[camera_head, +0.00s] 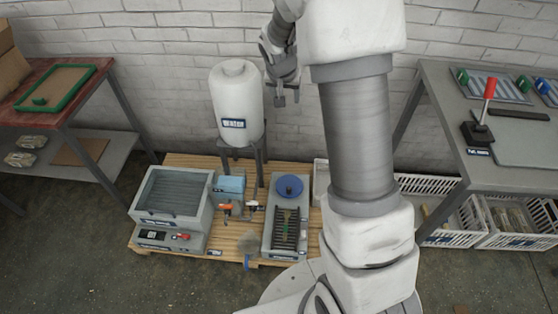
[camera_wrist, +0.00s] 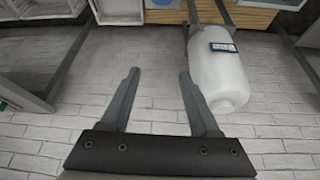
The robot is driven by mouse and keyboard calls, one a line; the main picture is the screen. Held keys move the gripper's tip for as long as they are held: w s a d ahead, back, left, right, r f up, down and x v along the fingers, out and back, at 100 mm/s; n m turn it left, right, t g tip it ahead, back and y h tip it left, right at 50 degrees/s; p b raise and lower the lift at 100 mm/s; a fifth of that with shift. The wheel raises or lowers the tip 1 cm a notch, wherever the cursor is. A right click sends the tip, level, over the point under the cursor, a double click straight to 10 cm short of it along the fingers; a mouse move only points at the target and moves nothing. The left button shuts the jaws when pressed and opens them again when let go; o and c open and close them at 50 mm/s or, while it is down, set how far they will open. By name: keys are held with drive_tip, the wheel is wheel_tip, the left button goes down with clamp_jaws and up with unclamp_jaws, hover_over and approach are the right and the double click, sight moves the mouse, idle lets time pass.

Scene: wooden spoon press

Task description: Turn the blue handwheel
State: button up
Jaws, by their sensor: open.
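The blue handwheel (camera_head: 289,186) is a round disc lying on top of a grey press unit (camera_head: 268,235), which stands on the right part of a wooden pallet in the head view. My gripper (camera_head: 280,99) is up beside the white water tank, well above the handwheel and apart from it. In the wrist view my gripper (camera_wrist: 158,82) shows two separated fingers with nothing between them.
A white water tank (camera_head: 237,100) stands on a dark frame close to my gripper; it also shows in the wrist view (camera_wrist: 217,80). Grey machines (camera_head: 172,195) sit on the pallet (camera_head: 190,162). A grey table (camera_head: 520,165) with a red lever (camera_head: 489,88) is at right, a red-topped table (camera_head: 25,117) at left.

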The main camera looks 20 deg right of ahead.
drive_tip(key=s+a+f+b+x, duration=0.1)
drive_tip(key=a+b+x, duration=0.1)
drive_tip(key=x, duration=1.1)
drive_tip(key=b, duration=0.2)
hover_over(289, 188)
drive_tip(key=s+a, duration=0.3)
drive_tip(key=a, duration=0.1)
wheel_tip(289, 188, down, 12)
wheel_tip(289, 188, down, 21)
drive_tip(key=s+m+g+b, duration=0.1)
drive_tip(key=s+b, duration=0.2)
drive_tip(key=b+x, duration=0.2)
drive_tip(key=x, duration=0.3)
drive_tip(key=b+x, duration=0.3)
drive_tip(key=x, duration=0.3)
drive_tip(key=b+x, duration=0.3)
drive_tip(key=x, duration=0.3)
drive_tip(key=shift+w+d, duration=0.3)
drive_tip(key=shift+w, duration=0.1)
drive_tip(key=shift+r, duration=0.1)
drive_tip(key=shift+c, duration=0.4)
clamp_jaws()
